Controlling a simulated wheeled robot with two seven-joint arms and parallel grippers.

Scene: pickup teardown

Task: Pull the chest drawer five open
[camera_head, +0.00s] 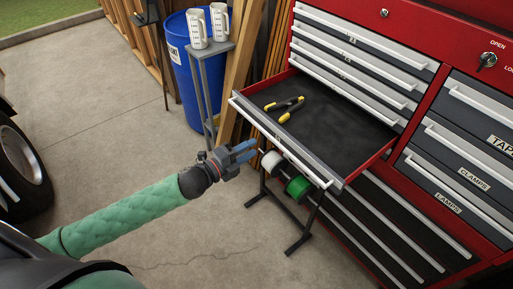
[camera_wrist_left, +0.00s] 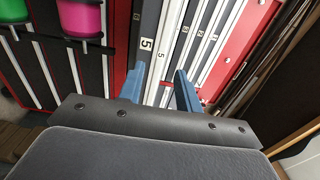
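The chest drawer five (camera_head: 328,112) is pulled out of the red tool chest in the head view, its dark tray exposed. Its long pale handle (camera_head: 275,143) runs along the front edge. In the left wrist view the drawer front (camera_wrist_left: 146,46) carries a 5 label. My left gripper (camera_head: 248,150) is in front of and below the drawer front in the head view, seemingly apart from the handle. In the left wrist view its two blue fingers (camera_wrist_left: 160,76) are spread with nothing gripped between them. My right gripper is not in view.
Yellow-and-black pliers (camera_head: 286,107) lie in the open drawer. A stand with white and green spools (camera_head: 299,187) is below the drawer front.

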